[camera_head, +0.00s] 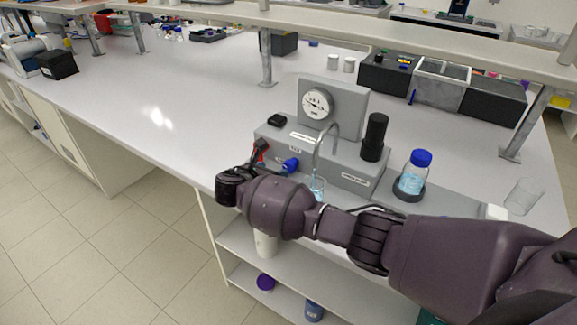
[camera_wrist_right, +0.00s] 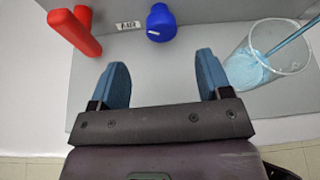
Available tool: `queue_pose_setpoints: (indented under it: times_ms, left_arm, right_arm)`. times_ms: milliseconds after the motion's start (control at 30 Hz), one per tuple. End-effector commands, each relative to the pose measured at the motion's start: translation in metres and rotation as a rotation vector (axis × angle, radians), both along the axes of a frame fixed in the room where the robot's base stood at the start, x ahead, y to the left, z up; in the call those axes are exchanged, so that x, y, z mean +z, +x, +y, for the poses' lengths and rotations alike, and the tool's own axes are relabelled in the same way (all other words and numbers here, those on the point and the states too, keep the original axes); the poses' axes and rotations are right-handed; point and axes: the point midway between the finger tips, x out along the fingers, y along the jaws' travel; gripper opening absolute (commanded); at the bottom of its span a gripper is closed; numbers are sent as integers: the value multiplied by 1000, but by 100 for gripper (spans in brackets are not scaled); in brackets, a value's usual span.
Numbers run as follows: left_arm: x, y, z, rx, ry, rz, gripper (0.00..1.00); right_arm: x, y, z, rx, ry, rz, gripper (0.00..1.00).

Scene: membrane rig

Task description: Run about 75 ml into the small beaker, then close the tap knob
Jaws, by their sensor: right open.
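The small clear beaker (camera_head: 318,187) stands under the curved spout (camera_head: 322,142) at the front of the grey rig; my arm partly covers it. In the right wrist view the beaker (camera_wrist_right: 238,68) holds pale blue liquid, and a blue stream runs into it; I cannot read its level. A blue knob (camera_head: 291,164) sits on the rig's front and also shows in the wrist view (camera_wrist_right: 160,22). My right gripper (camera_wrist_right: 162,70) is open and empty, its fingers apart from the knob and pointing towards it. My left gripper is out of view.
A red handle (camera_wrist_right: 76,32) sits left of the knob. The rig carries a dial gauge (camera_head: 317,103) and a black cylinder (camera_head: 375,138). A blue-capped bottle (camera_head: 413,174) and an empty glass beaker (camera_head: 524,196) stand to the right. The bench (camera_head: 170,110) to the left is clear.

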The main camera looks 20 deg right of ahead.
Motion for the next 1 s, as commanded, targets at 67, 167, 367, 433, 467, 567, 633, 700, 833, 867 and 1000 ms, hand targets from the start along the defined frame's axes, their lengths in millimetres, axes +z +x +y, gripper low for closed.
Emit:
queue_pose_setpoints:
  times_ms: [67, 167, 367, 433, 467, 567, 633, 700, 833, 867, 1000]
  left_arm:
    - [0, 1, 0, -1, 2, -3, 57]
    - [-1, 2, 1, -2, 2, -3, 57]
    - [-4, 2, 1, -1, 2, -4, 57]
    - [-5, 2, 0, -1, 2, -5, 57]
    - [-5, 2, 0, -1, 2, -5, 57]
    - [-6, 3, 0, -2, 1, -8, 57]
    - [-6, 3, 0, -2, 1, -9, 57]
    - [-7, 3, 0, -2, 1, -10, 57]
    - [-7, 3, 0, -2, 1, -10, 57]
    - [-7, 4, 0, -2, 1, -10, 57]
    - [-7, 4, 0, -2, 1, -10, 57]
  right_arm:
    - [-4, 6, -9, -3, -3, 1, 72]
    - [-10, 14, -22, -4, -4, 2, 72]
    - [-24, 33, -47, -2, -4, 1, 72]
    - [-28, 38, -55, -2, -3, 2, 72]
    - [-29, 41, -58, -1, -2, 1, 72]
    - [-33, 46, -65, 0, -2, 1, 72]
    - [-35, 49, -69, 0, -2, 0, 72]
    - [-37, 51, -72, 0, -2, 0, 72]
    - [-37, 53, -75, 1, -1, 0, 72]
    - [-37, 54, -75, 1, -1, 0, 72]
    - [-37, 53, -75, 1, -1, 0, 72]
